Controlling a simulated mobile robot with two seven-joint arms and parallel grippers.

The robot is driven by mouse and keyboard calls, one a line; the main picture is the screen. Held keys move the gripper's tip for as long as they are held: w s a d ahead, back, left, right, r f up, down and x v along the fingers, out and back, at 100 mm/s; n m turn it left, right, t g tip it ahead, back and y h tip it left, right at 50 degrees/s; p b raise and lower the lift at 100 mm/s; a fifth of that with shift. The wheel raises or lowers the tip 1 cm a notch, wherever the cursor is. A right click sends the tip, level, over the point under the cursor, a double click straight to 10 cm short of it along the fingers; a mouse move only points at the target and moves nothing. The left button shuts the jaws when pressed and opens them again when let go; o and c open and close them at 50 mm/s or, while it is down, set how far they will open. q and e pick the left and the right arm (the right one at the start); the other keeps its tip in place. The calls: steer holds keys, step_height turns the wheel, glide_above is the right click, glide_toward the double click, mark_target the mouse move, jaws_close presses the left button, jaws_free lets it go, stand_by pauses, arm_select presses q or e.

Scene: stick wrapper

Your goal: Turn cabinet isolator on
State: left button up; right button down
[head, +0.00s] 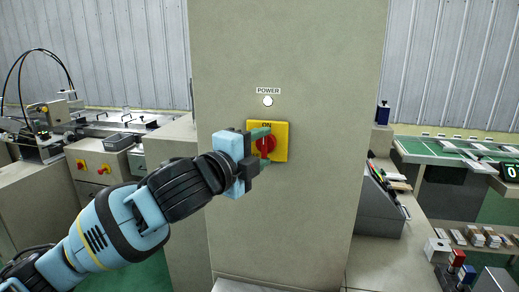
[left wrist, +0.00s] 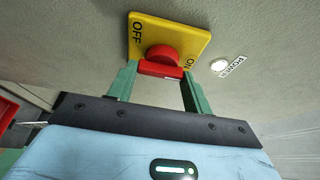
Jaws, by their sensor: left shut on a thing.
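The cabinet isolator is a red rotary knob (head: 266,145) on a yellow plate (head: 282,152), fixed to the front of a tall beige cabinet (head: 310,60). The word ON shows at the plate's top in the head view. In the left wrist view the knob (left wrist: 161,60) sits between OFF and ON on the plate (left wrist: 183,33). My left gripper (head: 264,149) is shut on the knob, with one green finger on each side of it. A round white POWER lamp (head: 268,101) is above the plate. My right gripper is not in view.
Left of the cabinet is a machine bench (head: 100,125) with cables and buttons. Right of it are a green-topped table (head: 450,150) and a rack of coloured items (head: 383,185). The cabinet face around the plate is clear.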

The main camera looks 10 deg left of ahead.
arm_select(q)
steer(key=o, duration=1)
steer(key=shift+s, duration=0.1)
steer(key=v, duration=0.7)
steer(key=shift+s+a, duration=0.15)
steer(key=shift+s, duration=0.2)
steer(key=shift+f, duration=0.1)
step_height(320, 180, down, 31)
steer(key=s+n+g+y, duration=0.1)
steer(key=n+g, duration=0.2)
steer(key=n, duration=0.9)
steer(key=s+a+f+n+g+y, duration=0.1)
steer(key=s+f+n, duration=0.1)
steer(key=s+f, duration=0.6)
steer(key=s+a+f+n+g+y, duration=0.1)
steer(key=s+a+f+n, duration=0.1)
steer(key=s+f, duration=0.6)
steer(key=s+a+f+n+g+y, duration=0.2)
steer(key=s+f+n, duration=0.2)
steer(key=s+f, duration=0.4)
steer(key=shift+a+f, duration=0.15)
steer(key=shift+f, duration=0.65)
